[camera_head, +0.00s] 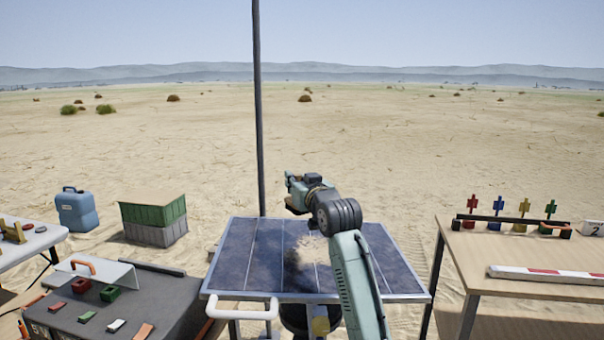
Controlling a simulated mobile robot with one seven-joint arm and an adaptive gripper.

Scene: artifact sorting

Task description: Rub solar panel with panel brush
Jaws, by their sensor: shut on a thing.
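The solar panel (240,262) is a dark blue, framed panel tilted on a stand in front of me. A pale, dusty patch with a dark area beside it shows near its middle. My gripper (293,196) is above the panel's far edge, left of my arm's dark joint. It is shut on a small tan-brown piece (295,210), which looks like part of the panel brush. The fingers and most of the brush are hidden by my wrist. I cannot tell whether the brush touches the panel.
A dark pole (258,120) rises behind the panel. A white handle rail (243,313) is at its near left. A dark sorting table (170,295) stands left, a wooden table (510,255) right. A green-grey crate (153,220) and blue canister (76,211) sit on the sand.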

